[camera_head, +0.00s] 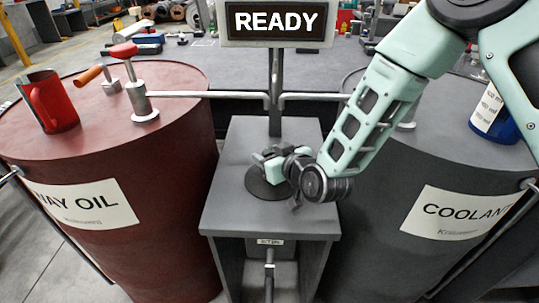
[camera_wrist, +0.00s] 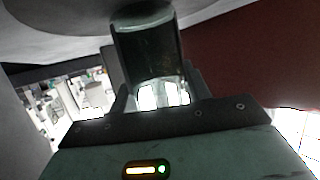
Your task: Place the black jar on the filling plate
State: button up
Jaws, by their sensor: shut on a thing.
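The filling plate (camera_head: 259,190) is a dark round disc on top of the grey stand between the two barrels. My gripper (camera_head: 268,160) is low over this plate, with the wrist coming in from the right. In the wrist view my gripper (camera_wrist: 155,88) is shut on the black jar (camera_wrist: 150,50), a dark, glossy, greenish cylinder between the fingers. The jar's far end is close to a grey surface at the top of that view. I cannot tell whether it touches. In the head view the jar is hidden by my gripper and wrist.
A red barrel (camera_head: 158,245) marked WAY OIL stands left, with a red jug (camera_head: 50,103) and a tap on top. A dark barrel (camera_head: 390,260) marked COOLANT stands right, with a blue container (camera_head: 505,130). A READY sign (camera_head: 275,22) and its post (camera_head: 275,90) rise behind the stand (camera_head: 225,205).

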jog(key=shift+f, duration=0.15)
jog(key=o, duration=1)
jog(key=shift+r, duration=0.3)
jog(key=s+d+r+g+h, duration=0.2)
jog(key=s+d+r+g, duration=0.1)
jog(key=s, duration=0.7)
jog(key=s+d+r+g+h, duration=0.2)
jog(key=s+d+g, duration=0.3)
jog(key=s, duration=0.5)
jog(key=s+d+r+n+g+h, duration=0.1)
jog(key=s+d+r+g+h, duration=0.2)
jog(key=s, duration=0.8)
jog(key=shift+s+d+r+g, duration=0.15)
jog(key=shift+d+r, duration=0.2)
jog(key=shift+d, duration=0.3)
jog(key=shift+w+d+r+g, duration=0.1)
jog(key=shift+d+r, duration=0.3)
jog(key=shift+d, duration=0.25)
jog(key=shift+s+d+r+g, duration=0.15)
jog(key=shift+d+r, duration=0.2)
jog(key=shift+d, duration=0.3)
jog(key=shift+w, duration=0.1)
